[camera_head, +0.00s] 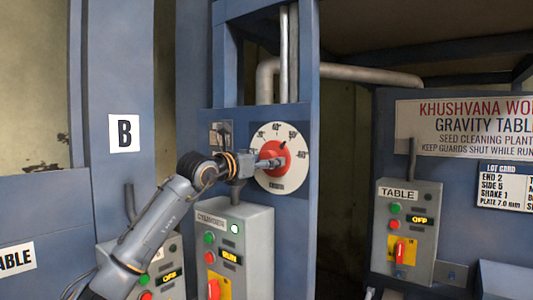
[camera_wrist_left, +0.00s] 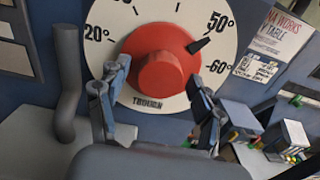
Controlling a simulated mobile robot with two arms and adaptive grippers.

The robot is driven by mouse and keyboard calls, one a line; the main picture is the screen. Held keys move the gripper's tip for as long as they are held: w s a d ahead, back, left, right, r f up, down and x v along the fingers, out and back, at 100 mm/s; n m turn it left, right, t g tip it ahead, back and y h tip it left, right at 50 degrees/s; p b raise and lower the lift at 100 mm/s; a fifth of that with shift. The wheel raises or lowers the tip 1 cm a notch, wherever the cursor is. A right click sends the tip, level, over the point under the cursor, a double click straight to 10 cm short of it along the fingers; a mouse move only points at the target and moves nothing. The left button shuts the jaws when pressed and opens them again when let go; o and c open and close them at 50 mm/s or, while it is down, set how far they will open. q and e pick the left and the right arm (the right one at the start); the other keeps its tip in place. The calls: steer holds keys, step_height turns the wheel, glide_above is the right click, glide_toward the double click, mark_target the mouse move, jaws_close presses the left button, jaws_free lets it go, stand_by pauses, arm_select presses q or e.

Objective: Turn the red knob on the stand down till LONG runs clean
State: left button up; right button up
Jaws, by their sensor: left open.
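The red knob (camera_head: 274,158) sits at the middle of a round white dial (camera_head: 299,165) on a blue upright. The dial (camera_wrist_left: 120,20) reads TROUGH at the bottom. My left gripper (camera_head: 268,163) is in front of the knob. In the left wrist view its open fingers (camera_wrist_left: 160,88) stand on either side of the knob, with a gap; contact is not clear. My right gripper is not in view. No LONG label is readable.
A grey control box (camera_head: 258,245) with lit buttons and a red switch stands just below the dial. Another control box (camera_head: 160,255) is partly behind my left arm. The TABLE control box (camera_head: 410,190) and a gravity table sign (camera_head: 470,130) are at the right.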

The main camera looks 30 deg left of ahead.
arm_select(q)
steer(key=shift+w, duration=0.3)
steer(key=c, duration=1.2)
steer(key=shift+o, duration=0.2)
